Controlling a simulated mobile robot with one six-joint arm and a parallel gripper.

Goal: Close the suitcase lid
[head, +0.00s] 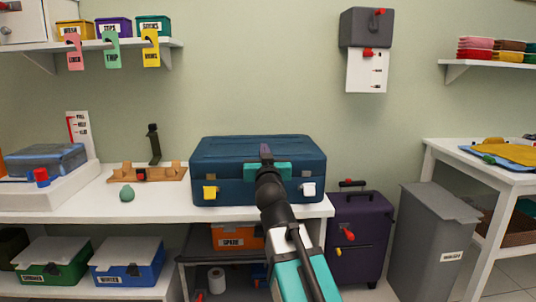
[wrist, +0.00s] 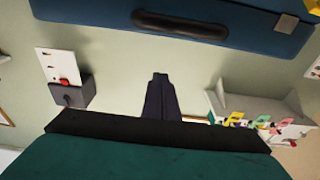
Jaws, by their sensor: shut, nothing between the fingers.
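The dark blue suitcase (head: 230,172) stands on the white bench in the head view. Its ribbed lid (head: 228,146) lies down over the body, with no open gap visible; whether it is fully seated I cannot tell. My gripper (head: 265,149) is in front of the suitcase's middle, hiding part of the front and lid edge; contact is unclear. In the wrist view my dark fingers (wrist: 160,88) are together and empty. The suitcase (wrist: 105,10) and its handle (wrist: 180,24) fill the top there.
A wooden stand (head: 147,172) with a dark upright post and a small green object (head: 127,193) are left of the suitcase on the bench (head: 70,205). A purple case (head: 357,240) and a grey bin (head: 428,235) stand on the floor to the right.

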